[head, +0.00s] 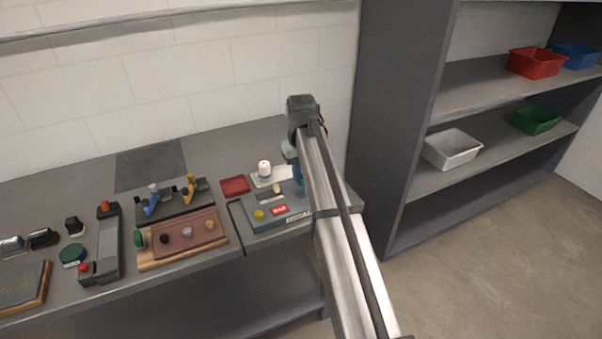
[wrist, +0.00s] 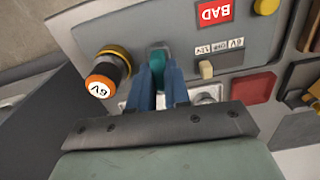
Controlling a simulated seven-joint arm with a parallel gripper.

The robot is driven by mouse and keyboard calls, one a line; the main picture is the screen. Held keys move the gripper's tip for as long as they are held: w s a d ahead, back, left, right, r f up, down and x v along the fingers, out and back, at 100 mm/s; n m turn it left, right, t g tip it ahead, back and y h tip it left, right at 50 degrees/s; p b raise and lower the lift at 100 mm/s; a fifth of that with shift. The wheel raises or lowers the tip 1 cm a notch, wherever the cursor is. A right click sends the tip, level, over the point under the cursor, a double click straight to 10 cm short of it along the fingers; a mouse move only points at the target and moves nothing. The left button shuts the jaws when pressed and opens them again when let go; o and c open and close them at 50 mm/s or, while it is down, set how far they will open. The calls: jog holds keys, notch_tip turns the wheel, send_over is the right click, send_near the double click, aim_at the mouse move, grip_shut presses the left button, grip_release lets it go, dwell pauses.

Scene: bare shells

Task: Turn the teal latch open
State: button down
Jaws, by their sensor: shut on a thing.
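The teal latch (wrist: 157,58) shows in the wrist view between the tips of my gripper (wrist: 158,78). My gripper's blue fingers are shut on it, and they hide much of its lower part. The latch is on a grey panel box (wrist: 120,25), which also shows in the head view (head: 262,226). In the head view my gripper (head: 299,178) is at the right side of that box, mostly behind my arm. The latch cannot be made out in the head view.
An orange-and-black "6V" cylinder (wrist: 107,72) stands close beside my fingers. A cream switch (wrist: 206,69), a red "BAD" label (wrist: 214,12) and a red tray (wrist: 253,87) are nearby. A grey shelf upright (head: 395,110) stands right of the bench.

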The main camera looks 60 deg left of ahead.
jog(key=shift+n, duration=0.5)
jog(key=c, duration=1.1)
grip_release()
notch_tip(320, 180, up, 14)
jog(key=shift+f, duration=0.1)
